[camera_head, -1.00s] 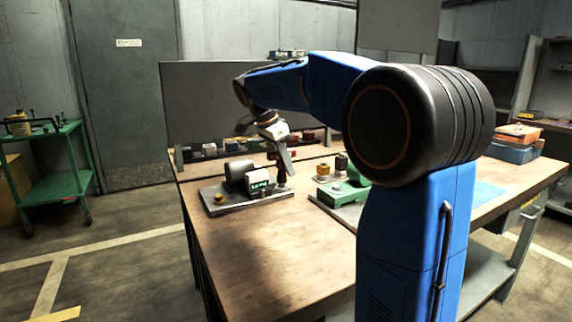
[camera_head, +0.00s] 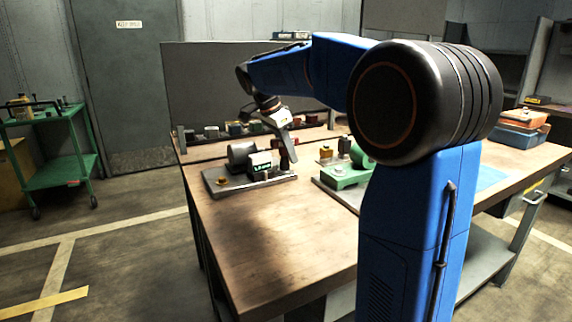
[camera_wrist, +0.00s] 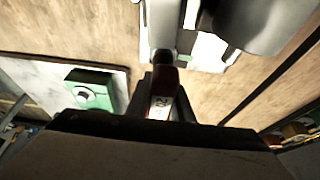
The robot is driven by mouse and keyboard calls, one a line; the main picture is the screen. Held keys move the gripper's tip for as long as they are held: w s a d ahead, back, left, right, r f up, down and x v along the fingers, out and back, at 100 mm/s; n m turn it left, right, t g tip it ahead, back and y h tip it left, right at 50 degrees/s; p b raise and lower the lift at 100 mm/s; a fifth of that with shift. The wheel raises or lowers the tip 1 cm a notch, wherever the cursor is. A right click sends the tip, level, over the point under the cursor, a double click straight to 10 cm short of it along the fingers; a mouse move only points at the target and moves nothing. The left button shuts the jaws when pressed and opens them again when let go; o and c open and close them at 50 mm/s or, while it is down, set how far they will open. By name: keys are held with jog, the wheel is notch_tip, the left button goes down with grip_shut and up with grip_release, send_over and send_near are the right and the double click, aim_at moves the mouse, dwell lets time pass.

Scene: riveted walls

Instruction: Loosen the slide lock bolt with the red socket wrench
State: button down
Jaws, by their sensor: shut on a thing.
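My gripper (camera_wrist: 160,100) is shut on the red socket wrench (camera_wrist: 161,88), which has a pale label. The wrench's dark socket end (camera_wrist: 163,57) points at the grey fixture plate (camera_wrist: 209,50) in the wrist view. In the head view my gripper (camera_head: 284,140) hangs over the right end of this plate (camera_head: 222,188), beside a white-and-green block (camera_head: 260,165) and a dark cylinder (camera_head: 241,154). The slide lock bolt cannot be made out; the socket end covers that spot. I cannot tell whether the socket touches it.
A second plate with a green fixture (camera_head: 345,176) stands to the right; its green block (camera_wrist: 90,92) shows in the wrist view. Several small parts line a rail (camera_head: 235,130) behind. The wooden table's front (camera_head: 280,235) is clear. A green cart (camera_head: 50,175) stands left.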

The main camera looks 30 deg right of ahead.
jog(key=n, duration=0.1)
jog(key=n+t, duration=0.1)
jog(key=n, duration=0.2)
jog(key=shift+w+t, duration=0.25)
jog(key=shift+t, duration=0.05)
jog(key=shift+w+a+n+y, duration=0.1)
jog(key=shift+n+y, duration=0.2)
jog(key=shift+n, duration=0.2)
jog(key=shift+f, duration=0.1)
jog(key=n, duration=0.2)
jog(key=n+t+y, duration=0.1)
jog(key=n, duration=0.1)
jog(key=shift+w+a+t, duration=0.15)
jog(key=shift+t, duration=0.15)
jog(key=shift+n, duration=0.5)
jog(key=n, duration=0.1)
jog(key=n+y, duration=0.1)
jog(key=n, duration=0.1)
jog(key=shift+w+a+n+t, duration=0.2)
jog(key=shift+n+t, duration=0.1)
jog(key=shift+t, duration=0.1)
jog(key=shift+a+n+y, duration=0.1)
jog(key=shift+n+y, duration=0.3)
jog(key=shift+n, duration=0.3)
